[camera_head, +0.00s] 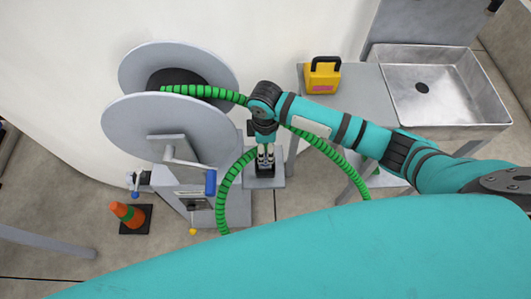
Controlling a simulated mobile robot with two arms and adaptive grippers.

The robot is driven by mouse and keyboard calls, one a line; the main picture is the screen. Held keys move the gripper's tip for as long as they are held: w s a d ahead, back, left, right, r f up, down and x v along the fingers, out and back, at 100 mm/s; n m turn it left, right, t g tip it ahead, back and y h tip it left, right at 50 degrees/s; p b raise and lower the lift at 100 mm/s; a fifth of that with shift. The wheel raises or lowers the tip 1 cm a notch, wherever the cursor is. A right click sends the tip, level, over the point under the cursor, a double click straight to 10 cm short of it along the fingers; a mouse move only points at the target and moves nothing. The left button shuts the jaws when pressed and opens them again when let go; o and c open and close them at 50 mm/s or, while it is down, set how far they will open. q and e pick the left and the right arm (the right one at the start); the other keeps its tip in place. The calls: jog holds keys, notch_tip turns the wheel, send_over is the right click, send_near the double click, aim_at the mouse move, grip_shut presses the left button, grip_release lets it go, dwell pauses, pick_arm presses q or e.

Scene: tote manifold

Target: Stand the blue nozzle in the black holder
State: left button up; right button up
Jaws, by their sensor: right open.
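My right gripper (265,157) points down at the middle of the view, just above the black holder (265,169). Its jaws are open. The black holder sits on a grey plate beside the hose reel. A green hose (225,188) curves up from the lower middle, and its upper end passes close to my right gripper. I cannot make out the blue nozzle; the gripper and wrist cover the area around the hose's end. I cannot tell whether the nozzle is in the holder. My left gripper is not in view.
A grey hose reel (155,130) with a blue-handled crank (210,183) stands left of the gripper. A steel sink (440,85) and a yellow box (322,75) are at the upper right. An orange cone (128,214) stands at the lower left.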

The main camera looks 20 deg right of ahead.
notch_tip(320, 180, up, 6)
jog(key=shift+r, duration=0.2)
dwell(0.5)
